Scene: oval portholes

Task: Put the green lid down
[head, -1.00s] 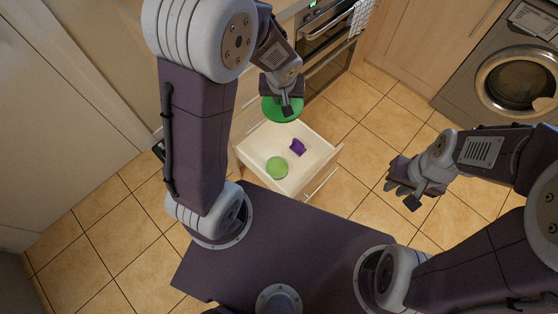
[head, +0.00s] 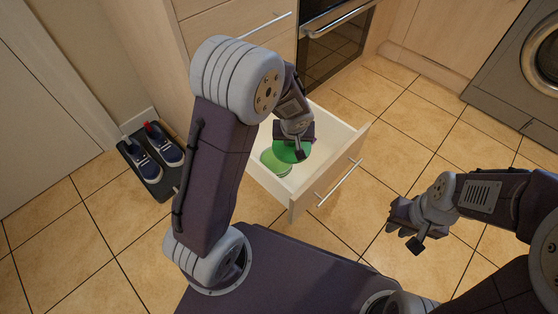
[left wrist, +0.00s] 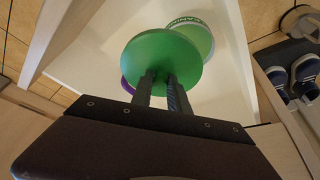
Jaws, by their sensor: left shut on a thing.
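My left gripper (head: 297,151) is shut on the green lid (head: 286,154) and holds it over the open drawer (head: 331,178). In the left wrist view the round lid (left wrist: 152,52) sits at the fingertips, with the pale drawer floor beyond it. A lighter green round tin (head: 270,166) with lettering on its side lies in the drawer. The lid partly covers the tin (left wrist: 203,39) in the left wrist view. A purple thing (left wrist: 126,86) is mostly hidden behind the lid. My right gripper (head: 407,228) is over the floor, away from the drawer, and looks empty.
The drawer front has a bar handle (head: 339,183). An oven (head: 335,45) stands behind the drawer and a washing machine (head: 525,75) at the far right. Blue shoes (head: 155,152) rest on a dark mat at the left. The tiled floor right of the drawer is clear.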

